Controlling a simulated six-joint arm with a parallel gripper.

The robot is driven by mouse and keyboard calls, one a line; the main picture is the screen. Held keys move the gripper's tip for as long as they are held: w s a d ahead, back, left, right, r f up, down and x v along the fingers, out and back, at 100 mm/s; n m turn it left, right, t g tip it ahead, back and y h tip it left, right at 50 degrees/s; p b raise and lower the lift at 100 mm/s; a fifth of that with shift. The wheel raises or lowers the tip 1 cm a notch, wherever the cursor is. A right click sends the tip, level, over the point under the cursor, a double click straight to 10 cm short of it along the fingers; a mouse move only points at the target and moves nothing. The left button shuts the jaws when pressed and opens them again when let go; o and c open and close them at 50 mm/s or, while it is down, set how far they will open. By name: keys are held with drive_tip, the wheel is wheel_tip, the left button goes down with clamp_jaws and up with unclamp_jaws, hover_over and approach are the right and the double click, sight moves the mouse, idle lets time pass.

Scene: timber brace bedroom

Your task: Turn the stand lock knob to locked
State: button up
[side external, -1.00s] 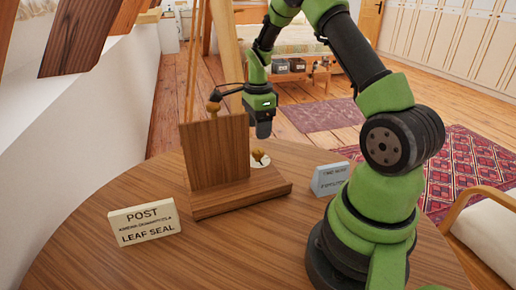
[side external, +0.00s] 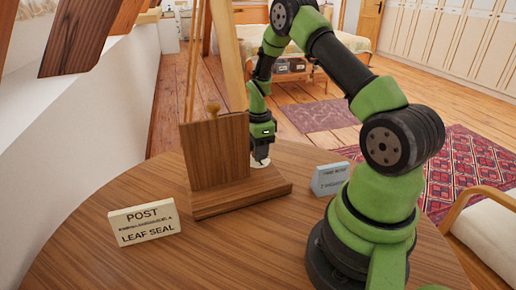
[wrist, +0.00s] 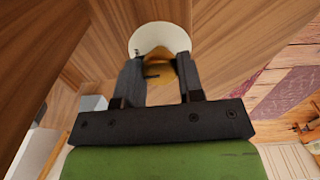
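The wooden stand has an upright board (side external: 222,153) on a flat base (side external: 240,196) on the table. A tan knob on a white round plate sits behind the base; in the wrist view the knob (wrist: 159,68) shows a dark mark and the plate (wrist: 152,36) is behind it. My gripper (side external: 262,162) is down at this plate and hides the knob in the side view. In the wrist view its two fingers (wrist: 160,72) stand on either side of the knob, close to it. I cannot tell whether they press on it.
A cream sign (side external: 143,223) reading "POST" and "LEAF SEAL" stands at the table's front left. A grey-blue sign (side external: 329,179) stands to the right of the stand. The table front (side external: 230,255) is clear. A wooden chair (side external: 480,215) is at the right.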

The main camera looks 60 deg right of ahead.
drive_tip(key=n, duration=0.4)
drive_tip(key=shift+n, duration=0.4)
drive_tip(key=o, duration=0.9)
drive_tip(key=shift+o, duration=0.2)
wheel_tip(320, 180, up, 10)
